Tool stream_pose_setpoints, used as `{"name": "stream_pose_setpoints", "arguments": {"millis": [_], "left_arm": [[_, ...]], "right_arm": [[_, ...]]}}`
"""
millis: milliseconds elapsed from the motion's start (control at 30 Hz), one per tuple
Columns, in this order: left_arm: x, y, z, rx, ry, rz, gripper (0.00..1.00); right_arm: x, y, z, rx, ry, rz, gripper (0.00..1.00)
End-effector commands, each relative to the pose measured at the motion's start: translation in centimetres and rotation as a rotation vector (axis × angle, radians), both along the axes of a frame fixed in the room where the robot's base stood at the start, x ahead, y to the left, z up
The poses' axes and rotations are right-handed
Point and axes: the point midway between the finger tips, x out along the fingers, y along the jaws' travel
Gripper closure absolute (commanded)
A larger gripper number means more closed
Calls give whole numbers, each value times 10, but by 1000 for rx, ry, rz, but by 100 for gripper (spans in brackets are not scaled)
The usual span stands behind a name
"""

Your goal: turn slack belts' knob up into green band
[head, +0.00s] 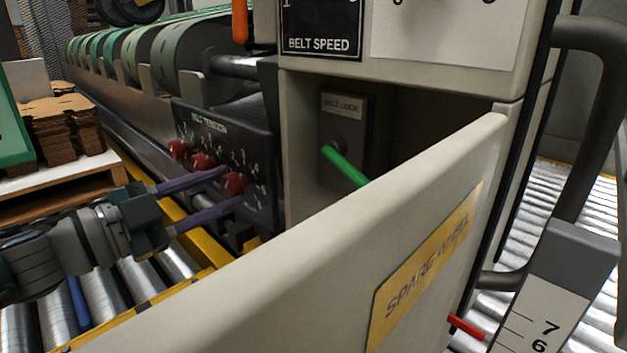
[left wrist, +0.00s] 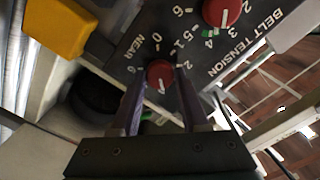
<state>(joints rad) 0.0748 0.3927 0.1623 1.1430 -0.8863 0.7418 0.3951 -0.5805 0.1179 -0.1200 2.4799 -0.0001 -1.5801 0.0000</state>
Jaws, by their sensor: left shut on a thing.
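The dark belt tension panel (head: 222,135) carries three red knobs in a row with number scales. My left gripper (head: 233,187) comes in from the left, its two purple fingers either side of the nearest red knob (head: 236,181). In the left wrist view, my left gripper (left wrist: 160,84) is shut on this knob (left wrist: 160,72), beside the word NEAR. A second red knob (left wrist: 222,11) has a green mark by its scale. A bit of green shows between the fingers below the near knob, partly hidden. The near knob's pointer is too small to read surely. My right gripper is not in view.
An open cream door (head: 330,260) marked SPARE stands close in front, right of my left arm. A green lever (head: 345,166) sits in the cabinet recess by the BELT LOCK plate. A yellow block (left wrist: 55,27) is near the panel. Steel rollers (head: 100,295) run below my arm.

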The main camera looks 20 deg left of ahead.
Motion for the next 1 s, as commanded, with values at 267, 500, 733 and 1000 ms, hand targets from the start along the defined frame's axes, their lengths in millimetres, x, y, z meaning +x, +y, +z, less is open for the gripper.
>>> {"name": "stream_pose_setpoints", "arguments": {"millis": [267, 500, 733, 1000], "left_arm": [[0, 0, -1, 100, -38, 1, 100], [0, 0, -1, 126, -48, 1, 100], [0, 0, -1, 126, -48, 1, 100], [0, 0, -1, 125, -49, 1, 34]], "right_arm": [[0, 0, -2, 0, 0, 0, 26], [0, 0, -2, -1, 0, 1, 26], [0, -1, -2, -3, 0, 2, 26], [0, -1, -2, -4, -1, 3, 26]]}}
